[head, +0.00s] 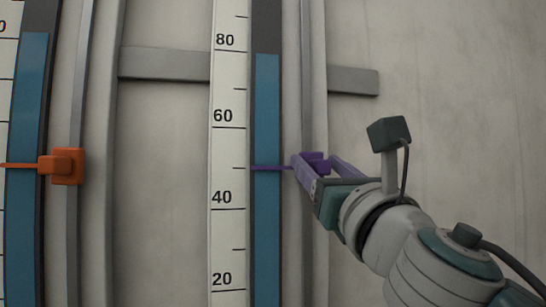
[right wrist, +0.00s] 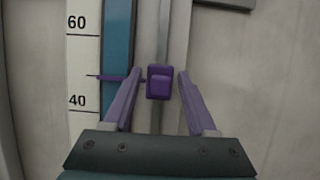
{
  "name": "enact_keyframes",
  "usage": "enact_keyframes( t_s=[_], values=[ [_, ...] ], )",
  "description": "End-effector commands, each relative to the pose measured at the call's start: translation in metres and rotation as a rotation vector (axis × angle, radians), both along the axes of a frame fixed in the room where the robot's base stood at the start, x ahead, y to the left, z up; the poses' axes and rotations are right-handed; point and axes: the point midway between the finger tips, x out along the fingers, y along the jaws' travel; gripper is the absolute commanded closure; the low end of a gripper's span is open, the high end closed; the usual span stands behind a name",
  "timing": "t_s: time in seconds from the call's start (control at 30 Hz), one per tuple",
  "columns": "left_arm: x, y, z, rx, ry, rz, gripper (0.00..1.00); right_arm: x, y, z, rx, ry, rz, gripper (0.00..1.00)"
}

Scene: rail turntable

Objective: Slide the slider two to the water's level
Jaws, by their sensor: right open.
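A purple slider (head: 316,162) with a thin pointer sits on the vertical rail of the right gauge. The water's top is a little below the 80 mark. In the right wrist view the slider block (right wrist: 159,82) lies between my right gripper's purple fingers, with a gap on each side. My right gripper (head: 325,166) is open around the slider, and it also shows in the right wrist view (right wrist: 157,90). My left gripper is not in view.
Another gauge with an orange slider (head: 66,166) stands at the left; its water (head: 27,100) reaches higher. A grey crossbar (head: 352,80) runs behind the rails. The wall (head: 440,60) at the right is bare. The rail above the purple slider is clear.

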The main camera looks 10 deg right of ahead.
Motion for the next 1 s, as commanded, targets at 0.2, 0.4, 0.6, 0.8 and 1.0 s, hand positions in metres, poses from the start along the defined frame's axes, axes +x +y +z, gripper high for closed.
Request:
enact_keyframes(
  t_s=[0.2,0.4,0.6,0.8,1.0],
  values=[
    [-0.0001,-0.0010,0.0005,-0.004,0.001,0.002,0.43,0.0027,0.0003,0.0011,0.001,-0.001,0.001,0.43],
    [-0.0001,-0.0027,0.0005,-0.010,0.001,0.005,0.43,0.0024,0.0002,0.0010,0.001,0.000,0.000,0.55],
    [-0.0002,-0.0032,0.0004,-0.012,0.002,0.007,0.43,0.0023,0.0002,0.0009,0.001,0.000,0.000,0.77],
    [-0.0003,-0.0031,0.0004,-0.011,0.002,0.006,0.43,0.0023,0.0001,0.0008,0.001,0.000,0.000,1.00],
    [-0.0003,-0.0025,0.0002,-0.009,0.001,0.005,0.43,0.0022,0.0001,0.0009,0.001,0.000,0.000,1.00]
  ],
)
